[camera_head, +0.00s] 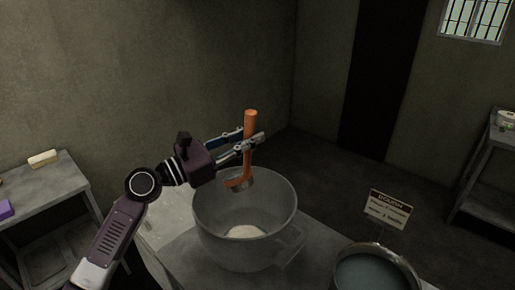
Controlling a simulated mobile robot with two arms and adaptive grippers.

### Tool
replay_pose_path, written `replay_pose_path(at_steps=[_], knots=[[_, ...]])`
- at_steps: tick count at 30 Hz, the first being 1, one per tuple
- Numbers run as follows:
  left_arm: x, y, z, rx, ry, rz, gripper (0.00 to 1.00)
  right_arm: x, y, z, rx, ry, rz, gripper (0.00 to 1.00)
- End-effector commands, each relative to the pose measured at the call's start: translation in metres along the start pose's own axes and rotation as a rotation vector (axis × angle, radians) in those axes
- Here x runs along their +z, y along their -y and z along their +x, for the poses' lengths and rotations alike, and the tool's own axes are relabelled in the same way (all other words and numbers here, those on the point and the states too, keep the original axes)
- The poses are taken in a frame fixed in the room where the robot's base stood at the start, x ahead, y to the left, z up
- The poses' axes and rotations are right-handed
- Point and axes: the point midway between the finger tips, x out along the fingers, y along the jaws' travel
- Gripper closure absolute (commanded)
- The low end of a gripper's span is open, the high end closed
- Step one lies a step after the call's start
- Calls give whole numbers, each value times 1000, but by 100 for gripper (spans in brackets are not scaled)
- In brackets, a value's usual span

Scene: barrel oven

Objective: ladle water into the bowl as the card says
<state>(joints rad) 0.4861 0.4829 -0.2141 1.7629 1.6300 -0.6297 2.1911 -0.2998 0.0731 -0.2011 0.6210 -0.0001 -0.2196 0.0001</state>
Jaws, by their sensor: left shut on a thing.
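My left gripper (246,146) is shut on the orange handle of a ladle (250,125). The ladle is held upright over the grey mixing bowl (213,222), with its lower end at the bowl's far rim; whether it holds water I cannot tell. A pale heap (243,232) lies in the bottom of the bowl. A pot of water (372,273) stands at the lower right, cut off by the picture edge. The card (389,210) stands behind the pot; its heading reads "DOUGH" and its smaller lines are too small to read surely. My right gripper is not in view.
The bowl and pot stand on a grey table (183,250). A side table (48,185) at the left holds a pale block (43,159) and a purple item (5,209). A shelf (484,165) stands at the far right. The air above the pot is clear.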

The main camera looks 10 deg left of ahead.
Motion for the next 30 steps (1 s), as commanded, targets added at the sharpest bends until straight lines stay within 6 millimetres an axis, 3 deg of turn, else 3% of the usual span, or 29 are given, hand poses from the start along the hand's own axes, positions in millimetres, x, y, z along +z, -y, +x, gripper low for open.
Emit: replay_pose_path(at_steps=[17,30], knots=[[6,-60,-15,72,111,-395,100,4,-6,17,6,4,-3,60],[-12,-100,-29,124,189,-690,100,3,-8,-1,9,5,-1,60]])
